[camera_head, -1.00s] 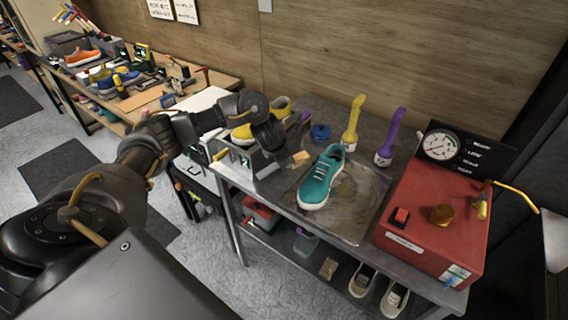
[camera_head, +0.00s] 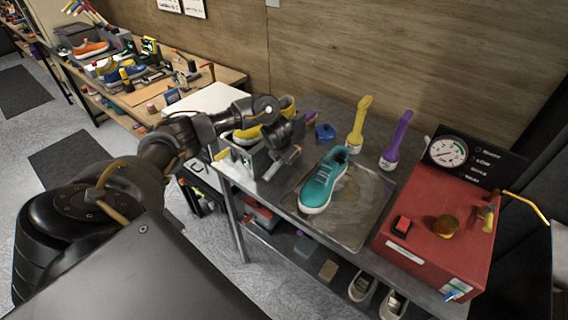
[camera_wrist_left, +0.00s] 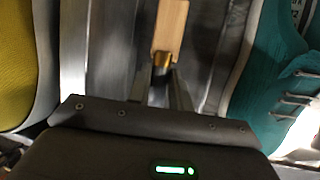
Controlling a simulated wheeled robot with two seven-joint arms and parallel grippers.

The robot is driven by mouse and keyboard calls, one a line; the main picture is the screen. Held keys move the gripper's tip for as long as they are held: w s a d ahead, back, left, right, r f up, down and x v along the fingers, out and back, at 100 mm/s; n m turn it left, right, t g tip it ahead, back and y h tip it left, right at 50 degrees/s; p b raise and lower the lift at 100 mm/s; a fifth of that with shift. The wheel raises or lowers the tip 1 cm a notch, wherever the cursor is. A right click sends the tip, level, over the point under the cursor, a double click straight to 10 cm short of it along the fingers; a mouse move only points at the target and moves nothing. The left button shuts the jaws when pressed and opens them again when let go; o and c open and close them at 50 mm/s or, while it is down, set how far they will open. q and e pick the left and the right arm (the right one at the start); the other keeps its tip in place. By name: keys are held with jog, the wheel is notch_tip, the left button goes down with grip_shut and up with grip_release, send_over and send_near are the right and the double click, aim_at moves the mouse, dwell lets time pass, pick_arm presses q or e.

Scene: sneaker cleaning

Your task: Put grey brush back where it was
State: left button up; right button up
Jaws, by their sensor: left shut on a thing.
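My left gripper (camera_head: 284,161) is low over the steel table, between the grey bin with the yellow shoe and the teal sneaker (camera_head: 325,180). In the left wrist view the gripper (camera_wrist_left: 160,88) is shut on a slim piece with a brass-coloured end and a flat wooden part (camera_wrist_left: 171,28). I take this to be the brush; its grey part and bristles cannot be made out. Whether it touches the table is unclear. A yellow brush (camera_head: 359,125) and a purple brush (camera_head: 397,140) stand upright at the back. My right gripper is out of view.
The teal sneaker lies on a metal tray (camera_head: 372,205), close to the gripper's right. The grey bin (camera_head: 240,160) is close on its left. A blue round item (camera_head: 325,131) sits behind. A red machine (camera_head: 430,235) with a gauge fills the table's right end.

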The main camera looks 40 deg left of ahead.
aim_at(283, 161)
pick_arm(q)
notch_tip(283, 161, down, 3)
jog(key=shift+s+d+r+p, duration=0.1)
jog(key=shift+r+p, duration=0.1)
jog(key=shift+p, duration=0.1)
jog(key=shift+f, duration=0.55)
jog(key=o, duration=0.9)
